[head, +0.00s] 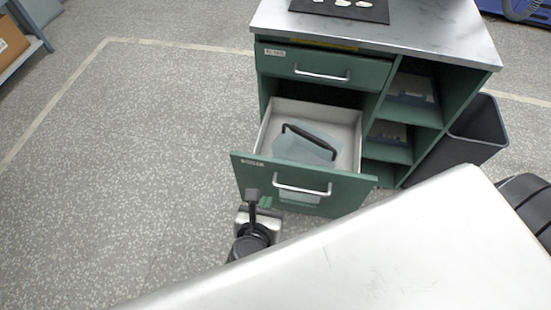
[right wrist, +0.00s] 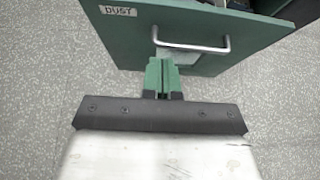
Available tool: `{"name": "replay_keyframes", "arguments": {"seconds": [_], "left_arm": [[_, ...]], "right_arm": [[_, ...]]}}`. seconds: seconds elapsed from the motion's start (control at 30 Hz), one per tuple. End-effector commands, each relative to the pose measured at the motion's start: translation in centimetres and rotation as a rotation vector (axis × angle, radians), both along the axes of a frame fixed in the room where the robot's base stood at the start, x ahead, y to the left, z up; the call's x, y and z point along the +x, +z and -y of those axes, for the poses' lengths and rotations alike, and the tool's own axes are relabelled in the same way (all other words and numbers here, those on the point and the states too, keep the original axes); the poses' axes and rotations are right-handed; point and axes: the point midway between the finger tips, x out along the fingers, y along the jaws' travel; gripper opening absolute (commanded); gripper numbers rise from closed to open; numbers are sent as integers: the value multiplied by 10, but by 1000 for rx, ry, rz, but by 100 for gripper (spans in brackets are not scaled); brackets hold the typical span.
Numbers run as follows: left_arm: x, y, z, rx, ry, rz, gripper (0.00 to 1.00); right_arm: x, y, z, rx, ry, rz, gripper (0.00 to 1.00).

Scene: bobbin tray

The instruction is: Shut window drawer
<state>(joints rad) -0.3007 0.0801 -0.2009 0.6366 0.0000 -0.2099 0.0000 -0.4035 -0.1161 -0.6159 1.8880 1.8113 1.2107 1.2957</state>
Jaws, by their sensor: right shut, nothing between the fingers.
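The lower drawer (head: 243,172) of the green cabinet stands pulled out, its pale inside showing. A translucent bluish container with a black handle (head: 308,145) lies in it. The drawer front carries a bar handle (head: 300,189) and a small label; in the right wrist view the label (right wrist: 118,11) seems to read "DUST". My right gripper (head: 260,202) is low at the left part of the drawer front. In the right wrist view its green fingers (right wrist: 163,66) are together and empty, near the left end of the handle; contact cannot be told. My left gripper is out of view.
The upper drawer (head: 290,68) is shut. Open shelves (head: 412,116) and a dark bin (head: 480,135) are at the right. A dark mat (head: 375,12) with small white pieces lies on the cabinet top.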

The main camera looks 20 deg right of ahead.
Motion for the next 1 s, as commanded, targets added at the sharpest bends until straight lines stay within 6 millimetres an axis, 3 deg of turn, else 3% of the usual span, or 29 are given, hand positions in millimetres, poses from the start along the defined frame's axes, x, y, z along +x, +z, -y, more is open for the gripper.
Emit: {"name": "replay_keyframes", "arguments": {"seconds": [0.17, 0.63, 0.8, 1.0], "left_arm": [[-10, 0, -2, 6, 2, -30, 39], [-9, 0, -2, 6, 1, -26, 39], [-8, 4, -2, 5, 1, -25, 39], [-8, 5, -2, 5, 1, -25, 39]], "right_arm": [[6, -8, 2, 26, -5, -8, 0], [74, -53, 49, 19, -5, -6, 0], [94, -51, 62, 20, -4, -7, 0], [103, -52, 68, 24, -4, -8, 0]]}}
